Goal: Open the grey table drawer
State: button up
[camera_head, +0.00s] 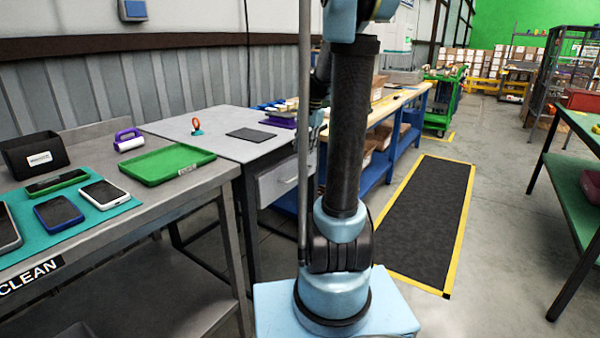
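The grey table (212,129) stands left of centre against the ribbed wall. Its light grey drawer (275,184) is under the right part of the tabletop, with a pale bar handle on its front. The drawer looks shut, though my arm and a thin upright pole hide its right part. The far end of my arm reaches down behind my thick dark arm link, near the table's right edge. My gripper's fingers are mostly hidden there, so I cannot tell whether they are open or touch the handle.
A steel workbench (95,235) with a green tray (166,164) and several phones stands close at left. A blue-framed wooden bench (408,97) runs behind. A dark floor mat (428,215) with yellow edges lies right of my base. A green table (575,125) is at far right.

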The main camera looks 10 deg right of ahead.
aim_at(300, 175)
jog(key=f, duration=0.3)
jog(key=w+a+f, duration=0.1)
jog(key=f, duration=0.6)
jog(key=shift+w+a+f, duration=0.2)
jog(key=shift+a+f, duration=0.05)
jog(key=shift+f, duration=0.15)
grip_shut()
